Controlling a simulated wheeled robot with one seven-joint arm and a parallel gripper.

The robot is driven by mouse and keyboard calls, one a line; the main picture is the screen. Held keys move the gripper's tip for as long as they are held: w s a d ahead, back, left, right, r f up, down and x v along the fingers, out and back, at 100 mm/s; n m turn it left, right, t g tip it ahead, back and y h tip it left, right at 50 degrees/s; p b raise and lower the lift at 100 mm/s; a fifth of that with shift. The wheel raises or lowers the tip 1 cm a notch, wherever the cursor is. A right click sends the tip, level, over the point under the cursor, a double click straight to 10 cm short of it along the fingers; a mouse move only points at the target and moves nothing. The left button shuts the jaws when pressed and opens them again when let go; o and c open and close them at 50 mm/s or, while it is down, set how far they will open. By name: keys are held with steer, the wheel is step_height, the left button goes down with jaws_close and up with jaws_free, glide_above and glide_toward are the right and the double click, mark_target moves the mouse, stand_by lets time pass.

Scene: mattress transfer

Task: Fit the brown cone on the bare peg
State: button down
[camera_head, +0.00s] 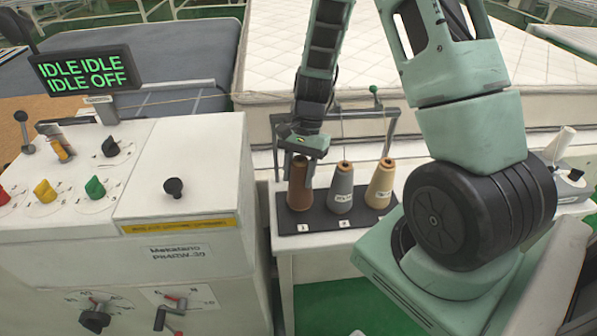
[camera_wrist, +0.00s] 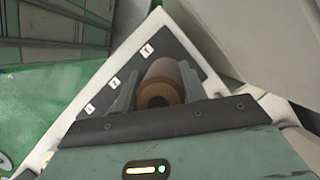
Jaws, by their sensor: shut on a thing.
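The brown cone (camera_head: 299,188) stands upright at the left end of the dark mat (camera_head: 322,221), by the first number label. My gripper (camera_head: 300,163) reaches down from above and is shut on the cone's upper part. In the wrist view the brown cone (camera_wrist: 162,85) sits between the two fingers, its round top facing the camera. I cannot tell whether its base touches the mat. A bare peg cannot be made out; any peg under the brown cone is hidden.
A grey cone (camera_head: 342,188) and a tan cone (camera_head: 380,184) stand to the right on the same mat. The control cabinet (camera_head: 190,170) is close on the left. A metal frame (camera_head: 392,118) and a white mattress (camera_head: 290,45) lie behind.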

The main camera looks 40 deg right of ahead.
steer(key=shift+f+b, duration=1)
steer(key=shift+f, duration=0.4)
steer(key=c, duration=0.7)
jaws_free()
steer(key=b+v, duration=0.2)
steer(key=v, duration=1.5)
steer(key=shift+d+r, duration=0.1)
steer(key=shift+r, duration=0.15)
steer(key=s+a+n+h, duration=0.1)
steer(key=s+a+n, duration=0.3)
steer(key=a, duration=0.5)
steer(key=s+a+n+h, duration=0.1)
steer(key=s+a+n, duration=0.2)
steer(key=a+n, duration=0.5)
steer(key=s+a+n, duration=0.3)
steer(key=s, duration=0.1)
steer(key=s+a+n+t+h, duration=0.1)
steer(key=s+a+n, duration=0.1)
steer(key=s+a, duration=0.2)
steer(key=s+a+n+t, duration=0.1)
steer(key=s+a+n, duration=0.2)
steer(key=s, duration=0.2)
steer(key=shift+s+a+f+n, duration=0.15)
steer(key=shift+a+f+n, duration=0.15)
steer(key=shift+a+f, duration=0.1)
